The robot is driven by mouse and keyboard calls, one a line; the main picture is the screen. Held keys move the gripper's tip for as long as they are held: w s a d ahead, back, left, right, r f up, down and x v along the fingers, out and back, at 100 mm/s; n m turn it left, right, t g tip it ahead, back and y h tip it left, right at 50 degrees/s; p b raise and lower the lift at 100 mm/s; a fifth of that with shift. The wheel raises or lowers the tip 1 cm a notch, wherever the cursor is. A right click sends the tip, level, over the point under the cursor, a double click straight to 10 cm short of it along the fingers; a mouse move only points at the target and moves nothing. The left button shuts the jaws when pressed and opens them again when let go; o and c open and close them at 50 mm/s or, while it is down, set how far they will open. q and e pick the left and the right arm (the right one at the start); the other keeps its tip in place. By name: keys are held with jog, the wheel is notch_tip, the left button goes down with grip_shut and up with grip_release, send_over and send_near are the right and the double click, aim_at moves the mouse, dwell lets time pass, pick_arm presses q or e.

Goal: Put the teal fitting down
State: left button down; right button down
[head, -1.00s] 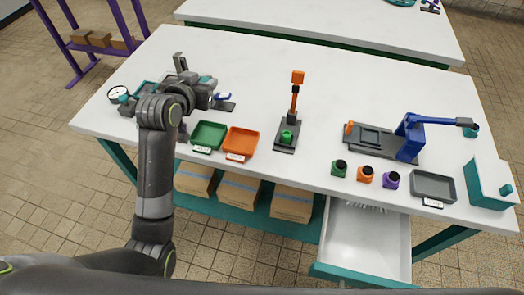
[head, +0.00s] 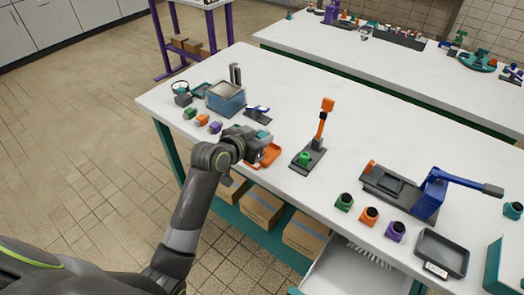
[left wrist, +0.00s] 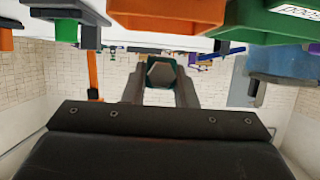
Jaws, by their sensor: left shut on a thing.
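My left gripper (head: 256,138) is above the left part of the white worktable, by the orange tray (head: 270,154), and covers part of that tray. In the left wrist view the two fingers of my left gripper (left wrist: 159,82) are closed on the teal fitting (left wrist: 161,62), a ring with a six-sided opening. The fitting also shows as a small teal patch (head: 263,133) at the gripper's tip in the head view. The green tray (left wrist: 268,22) shows in the left wrist view beside the orange one; the arm hides it in the head view. My right gripper is not in view.
A blue bin (head: 226,100) and small green, orange and purple pieces lie at the table's left end. An orange-armed stand (head: 311,150) is right of the gripper. Farther right are a blue lever press (head: 428,195), several coloured cups and a grey tray (head: 442,252).

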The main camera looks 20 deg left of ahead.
pick_arm(q)
jog(key=shift+f, duration=2.2)
jog(key=shift+f+b, duration=0.15)
jog(key=shift+b, duration=0.15)
jog(key=c, duration=1.5)
grip_release()
jog(key=shift+o, duration=0.2)
jog(key=shift+s+r, duration=0.15)
jog(key=shift+r, duration=0.05)
jog(key=v, duration=1.1)
jog(key=shift+s+p, duration=0.35)
